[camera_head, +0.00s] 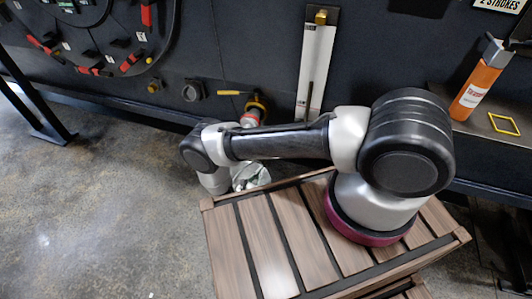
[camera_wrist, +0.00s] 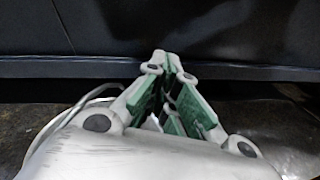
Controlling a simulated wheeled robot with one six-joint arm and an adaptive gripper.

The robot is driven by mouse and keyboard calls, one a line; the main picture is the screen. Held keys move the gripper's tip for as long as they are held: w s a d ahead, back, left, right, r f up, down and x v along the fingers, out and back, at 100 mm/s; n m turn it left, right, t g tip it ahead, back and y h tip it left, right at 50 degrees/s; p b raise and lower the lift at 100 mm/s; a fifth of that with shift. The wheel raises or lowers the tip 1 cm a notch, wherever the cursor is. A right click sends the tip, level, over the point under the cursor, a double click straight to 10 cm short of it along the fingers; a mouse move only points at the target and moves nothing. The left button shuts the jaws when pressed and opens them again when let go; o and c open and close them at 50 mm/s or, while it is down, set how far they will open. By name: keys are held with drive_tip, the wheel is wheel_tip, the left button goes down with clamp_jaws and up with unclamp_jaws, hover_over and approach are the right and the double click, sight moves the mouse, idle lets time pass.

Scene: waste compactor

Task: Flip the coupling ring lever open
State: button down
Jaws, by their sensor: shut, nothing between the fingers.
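A dark ring-shaped coupling (camera_head: 193,90) sits on the wall to the left of the lever. I cannot tell for sure which part is the coupling ring lever. My gripper (camera_wrist: 165,68) shows in the wrist view with its green-padded fingers together and empty, in front of a dark wall panel. In the head view it is mostly hidden behind my arm, low and below the fittings.
A small brass fitting (camera_head: 153,86) is left of the dark coupling. A white vertical plate (camera_head: 317,65) stands right of the lever. An orange bottle (camera_head: 475,87) and a yellow frame (camera_head: 503,124) are on a ledge at right. Concrete floor (camera_head: 90,210) is clear at left.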

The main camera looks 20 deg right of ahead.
drive_tip(key=a, duration=0.1)
drive_tip(key=w+a+r+t+y, duration=0.1)
drive_tip(key=w+a+t, duration=0.1)
drive_tip(key=a, duration=0.1)
drive_tip(key=shift+w+a+r+y, duration=0.1)
drive_tip(key=shift+w+r+y, duration=0.1)
drive_tip(key=shift+y, duration=0.1)
drive_tip(key=w+d+r, duration=0.3)
drive_tip(key=w+d, duration=0.4)
drive_tip(key=w, duration=0.1)
drive_tip(key=shift+d+r, duration=0.25)
drive_tip(key=shift+d, duration=0.05)
